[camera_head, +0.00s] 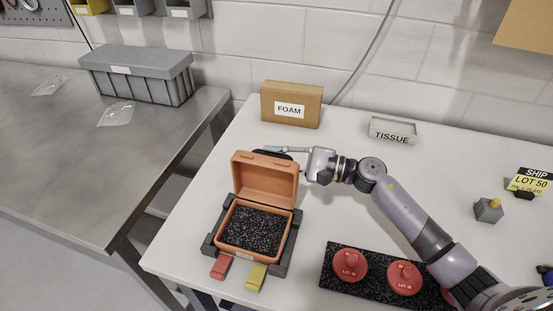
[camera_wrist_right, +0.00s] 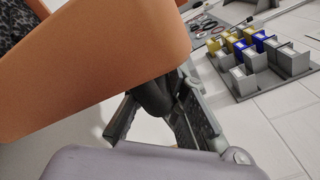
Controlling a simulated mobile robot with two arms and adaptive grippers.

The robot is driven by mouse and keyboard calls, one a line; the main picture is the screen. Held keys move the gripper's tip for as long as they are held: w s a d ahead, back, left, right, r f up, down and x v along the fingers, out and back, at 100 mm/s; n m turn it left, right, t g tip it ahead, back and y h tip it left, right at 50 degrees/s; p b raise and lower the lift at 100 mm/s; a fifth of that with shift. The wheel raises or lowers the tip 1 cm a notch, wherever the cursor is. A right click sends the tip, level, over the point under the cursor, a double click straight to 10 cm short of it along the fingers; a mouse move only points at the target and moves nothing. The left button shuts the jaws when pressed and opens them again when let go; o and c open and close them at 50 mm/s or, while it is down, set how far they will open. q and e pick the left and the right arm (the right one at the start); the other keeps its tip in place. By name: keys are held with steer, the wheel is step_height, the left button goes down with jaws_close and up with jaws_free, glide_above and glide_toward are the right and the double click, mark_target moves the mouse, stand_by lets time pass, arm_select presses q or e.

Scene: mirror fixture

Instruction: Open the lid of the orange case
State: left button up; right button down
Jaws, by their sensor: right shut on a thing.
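The orange case (camera_head: 265,259) sits on the white table in a dark grey cradle (camera_head: 289,246), with black speckled foam (camera_head: 252,229) inside. Its lid (camera_head: 265,183) stands up, hinged at the back, so the case is open. My right gripper (camera_head: 275,151) reaches in from the right, at the lid's top edge, and is shut on the lid. Part of it is hidden behind the lid. In the right wrist view the lid (camera_wrist_right: 110,60) fills the upper left, with the fingers (camera_wrist_right: 158,108) against its edge. My left gripper is not in view.
A red block (camera_head: 221,266) and a yellow block (camera_head: 256,277) are at the cradle's front. A FOAM box (camera_head: 291,91) and a TISSUE box (camera_head: 392,138) stand behind. Red round pieces (camera_head: 350,265) sit on a black mat under my right arm. A grey bin (camera_head: 140,85) stands on the left bench.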

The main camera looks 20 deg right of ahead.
steer(key=shift+r, duration=0.1)
steer(key=c, duration=1.6)
jaws_free()
steer(key=v, duration=1)
steer(key=shift+d+f, duration=0.2)
steer(key=shift+f, duration=0.1)
steer(key=shift+s+d, duration=0.45)
steer(key=shift+s, duration=0.05)
steer(key=shift+w+r, duration=0.15)
steer(key=shift+r, duration=0.15)
steer(key=shift+o, duration=0.2)
steer(key=shift+d, duration=0.1)
